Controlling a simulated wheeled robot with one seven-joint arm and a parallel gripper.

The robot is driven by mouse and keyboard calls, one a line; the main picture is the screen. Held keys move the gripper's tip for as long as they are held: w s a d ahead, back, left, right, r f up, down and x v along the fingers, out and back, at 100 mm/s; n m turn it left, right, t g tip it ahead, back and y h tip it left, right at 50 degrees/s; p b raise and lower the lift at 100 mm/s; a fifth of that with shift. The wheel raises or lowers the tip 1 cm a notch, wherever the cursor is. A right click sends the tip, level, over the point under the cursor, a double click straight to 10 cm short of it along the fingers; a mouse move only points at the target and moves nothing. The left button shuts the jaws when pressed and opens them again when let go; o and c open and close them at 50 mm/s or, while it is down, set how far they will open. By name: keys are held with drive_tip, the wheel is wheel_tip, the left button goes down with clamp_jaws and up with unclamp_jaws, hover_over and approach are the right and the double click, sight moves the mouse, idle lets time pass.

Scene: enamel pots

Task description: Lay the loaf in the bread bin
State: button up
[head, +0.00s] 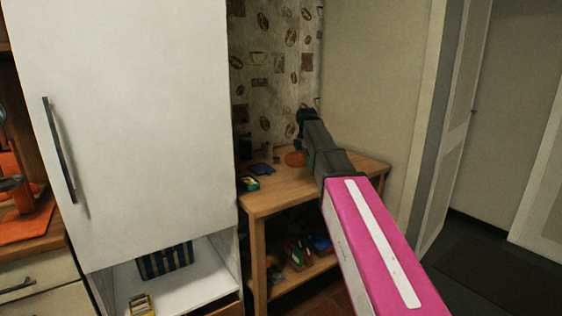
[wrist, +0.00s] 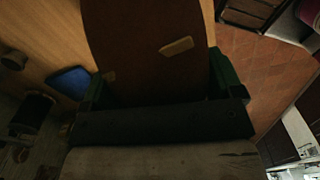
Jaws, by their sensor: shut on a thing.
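My gripper (wrist: 158,88) is shut on a large brown, smooth thing, which I take to be the loaf (wrist: 140,45). Its green-padded fingers sit on either side of it, and a small pale patch shows on its surface. In the head view an orange-brown part of the loaf (head: 295,159) shows left of my arm, over the small wooden table; my arm hides the gripper's fingers and the rest. I cannot make out for sure which thing is the bread bin.
The wooden table (head: 275,198) holds small items, including a dark blue one (head: 260,169); its lower shelf is cluttered. A tall white cabinet (head: 130,120) stands at left, with a striped box (head: 165,261) in its open lower part. A door (head: 465,110) is at right.

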drive_tip(key=s+d+f+m, duration=0.4)
drive_tip(key=s+f+m, duration=0.1)
drive_tip(key=s+m, duration=0.4)
drive_tip(key=s+d+f+m, duration=0.5)
drive_tip(key=s+m, duration=0.5)
drive_tip(key=m, duration=0.3)
drive_tip(key=shift+f+m, duration=0.25)
drive_tip(key=shift+m, duration=0.05)
drive_tip(key=shift+w, duration=0.15)
